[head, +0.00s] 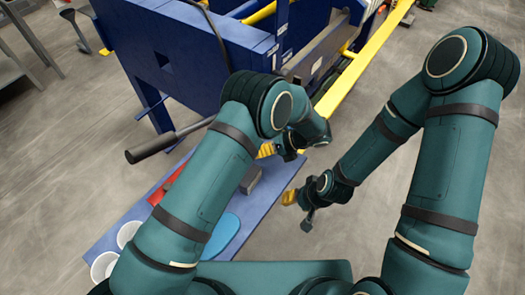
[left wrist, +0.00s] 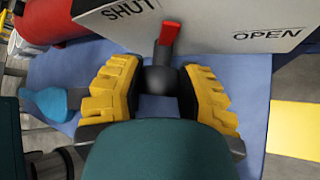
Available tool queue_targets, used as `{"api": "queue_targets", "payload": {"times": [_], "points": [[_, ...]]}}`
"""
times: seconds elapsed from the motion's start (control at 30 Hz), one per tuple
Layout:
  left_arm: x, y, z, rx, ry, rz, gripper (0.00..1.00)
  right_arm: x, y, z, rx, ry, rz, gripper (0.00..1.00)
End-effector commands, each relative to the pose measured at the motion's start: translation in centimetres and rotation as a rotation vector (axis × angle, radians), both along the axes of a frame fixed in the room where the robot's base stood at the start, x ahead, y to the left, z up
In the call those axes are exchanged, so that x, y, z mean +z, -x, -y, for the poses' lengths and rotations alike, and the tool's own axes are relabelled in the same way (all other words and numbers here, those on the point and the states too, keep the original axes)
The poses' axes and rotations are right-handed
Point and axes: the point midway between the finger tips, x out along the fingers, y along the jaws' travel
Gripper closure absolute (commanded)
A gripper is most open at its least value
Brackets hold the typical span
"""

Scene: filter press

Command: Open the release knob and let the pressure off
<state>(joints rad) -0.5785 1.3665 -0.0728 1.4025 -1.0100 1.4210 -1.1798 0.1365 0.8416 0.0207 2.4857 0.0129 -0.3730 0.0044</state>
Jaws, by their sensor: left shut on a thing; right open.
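The release knob (left wrist: 160,79) is dark and rounded, with a red pointer (left wrist: 168,37). It sits at a pale panel (left wrist: 215,25) lettered SHUT on the left and OPEN on the right. The pointer stands between the two words, nearer SHUT. My left gripper (left wrist: 158,95) has its yellow pads on both sides of the knob and is shut on it. In the head view my left gripper (head: 268,150) is partly behind my own arm, and the knob cannot be made out. My right gripper (head: 298,208) is open and empty, to the right of the blue bench.
The blue bench (head: 268,203) carries a red object (head: 170,182), a light-blue oval piece (head: 222,235) and two white cups (head: 130,232). The blue press frame (head: 185,60) stands behind, with a dark lever (head: 150,148) jutting left.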

Motion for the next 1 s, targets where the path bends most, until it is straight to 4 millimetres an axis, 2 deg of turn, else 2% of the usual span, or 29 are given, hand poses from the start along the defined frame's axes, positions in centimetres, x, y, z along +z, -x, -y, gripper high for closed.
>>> {"api": "queue_targets", "payload": {"times": [0.47,0.5,0.53,0.87,1.0], "points": [[-0.1,0.1,0.0,0.0,-0.01,-0.016,1.0,-0.1,0.0,0.0,0.0,0.0,0.0,0.53],[-0.1,0.1,0.0,0.0,-0.01,-0.016,0.51,-0.1,0.0,0.0,0.001,0.0,0.0,0.53],[-0.1,0.1,0.0,0.0,-0.01,-0.016,0.46,-0.1,0.0,0.0,0.001,0.0,0.0,0.53],[0.0,0.0,0.1,0.0,-0.01,-0.014,0.46,-0.1,0.0,0.0,0.001,0.0,0.0,0.53],[0.8,0.1,1.2,-0.001,-0.008,-0.012,0.46,-0.1,0.0,0.0,0.001,0.0,0.0,0.53]]}}
